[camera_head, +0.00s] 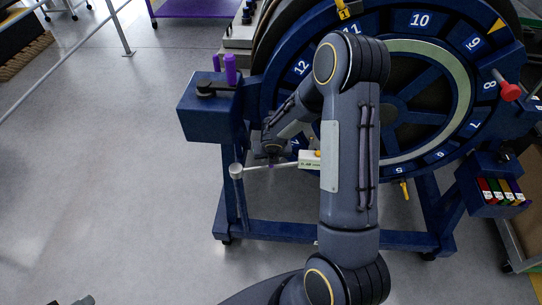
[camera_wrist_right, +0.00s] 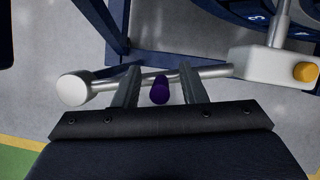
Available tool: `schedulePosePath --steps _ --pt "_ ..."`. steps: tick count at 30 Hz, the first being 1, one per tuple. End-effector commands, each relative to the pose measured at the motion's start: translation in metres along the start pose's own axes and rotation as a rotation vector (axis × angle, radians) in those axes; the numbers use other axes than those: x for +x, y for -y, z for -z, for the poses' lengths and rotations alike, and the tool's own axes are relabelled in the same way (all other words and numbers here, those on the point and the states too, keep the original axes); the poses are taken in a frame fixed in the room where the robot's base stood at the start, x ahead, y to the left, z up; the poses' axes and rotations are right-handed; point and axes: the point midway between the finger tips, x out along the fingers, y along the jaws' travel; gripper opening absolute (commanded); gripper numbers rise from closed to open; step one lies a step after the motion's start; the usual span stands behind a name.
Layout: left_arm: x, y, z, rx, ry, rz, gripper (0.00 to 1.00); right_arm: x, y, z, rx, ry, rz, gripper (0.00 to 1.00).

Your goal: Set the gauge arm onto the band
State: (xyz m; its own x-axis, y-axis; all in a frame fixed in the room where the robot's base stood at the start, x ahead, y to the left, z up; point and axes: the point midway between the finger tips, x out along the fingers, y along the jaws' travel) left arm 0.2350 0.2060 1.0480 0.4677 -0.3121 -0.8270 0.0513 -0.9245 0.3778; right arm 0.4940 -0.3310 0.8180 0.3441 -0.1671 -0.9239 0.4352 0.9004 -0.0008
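The gauge arm is a thin grey rod (camera_head: 268,167) with a white round knob (camera_head: 236,171) at its left end and a white block (camera_head: 310,159) at its right end by the wheel. In the right wrist view the rod (camera_wrist_right: 215,72) crosses beyond my fingers, with a purple peg (camera_wrist_right: 160,90) between them. My right gripper (camera_wrist_right: 157,84) is open around the peg, with a gap on each side. It shows small in the head view (camera_head: 272,158). A pale ring, perhaps the band (camera_head: 458,75), runs round the wheel face, partly hidden by my arm.
The blue numbered wheel stand (camera_head: 280,230) fills the right side. A blue box (camera_head: 208,112) with purple pegs stands left of it. A red knob (camera_head: 509,91) juts out at right, above a bin of coloured items (camera_head: 500,192).

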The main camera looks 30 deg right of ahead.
Motion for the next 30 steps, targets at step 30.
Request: schedulePosePath --steps 30 --pt "-0.014 -0.006 0.007 0.0 0.0 0.0 0.36 -0.07 0.0 -0.001 0.001 0.001 0.0 0.38"
